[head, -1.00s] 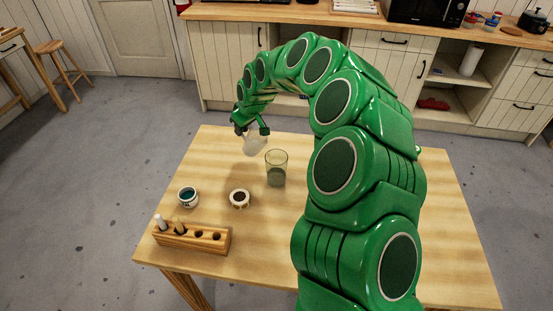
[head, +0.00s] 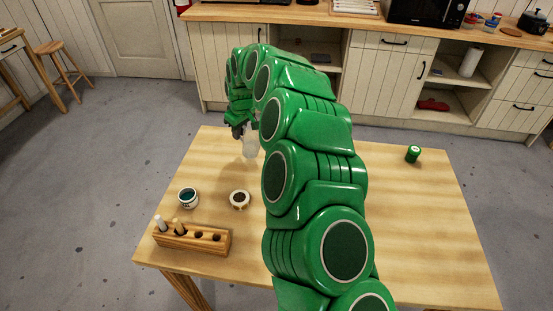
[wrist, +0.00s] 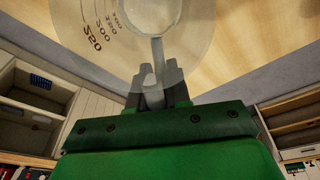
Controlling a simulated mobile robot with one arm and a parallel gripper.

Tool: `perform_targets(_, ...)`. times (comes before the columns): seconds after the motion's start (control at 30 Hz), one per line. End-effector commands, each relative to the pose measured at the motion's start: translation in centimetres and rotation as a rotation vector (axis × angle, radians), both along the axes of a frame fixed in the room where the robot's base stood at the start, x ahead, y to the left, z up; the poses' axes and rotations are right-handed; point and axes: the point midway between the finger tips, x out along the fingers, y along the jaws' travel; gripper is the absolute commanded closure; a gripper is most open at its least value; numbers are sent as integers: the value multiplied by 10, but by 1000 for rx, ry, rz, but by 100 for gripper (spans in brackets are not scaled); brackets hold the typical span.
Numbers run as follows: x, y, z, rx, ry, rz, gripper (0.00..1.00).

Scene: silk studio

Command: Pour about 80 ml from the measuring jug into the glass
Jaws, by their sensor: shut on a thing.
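The clear measuring jug (head: 250,148) is near the table's back left edge, partly hidden by my arm. In the wrist view the jug (wrist: 110,35) fills the top, with dark volume marks. My gripper (wrist: 160,84) is shut on its handle; the gripper also shows in the head view (head: 238,131). I cannot tell whether the jug touches the table or how full it is. The glass is hidden behind my arm in the head view now.
The table's right side is otherwise clear.

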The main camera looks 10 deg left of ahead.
Motion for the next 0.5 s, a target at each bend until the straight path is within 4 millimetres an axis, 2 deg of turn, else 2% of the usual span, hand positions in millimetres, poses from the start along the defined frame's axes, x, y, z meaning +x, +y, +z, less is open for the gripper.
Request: perform_targets(0.5,6,7,-11,-83,56,4,100)
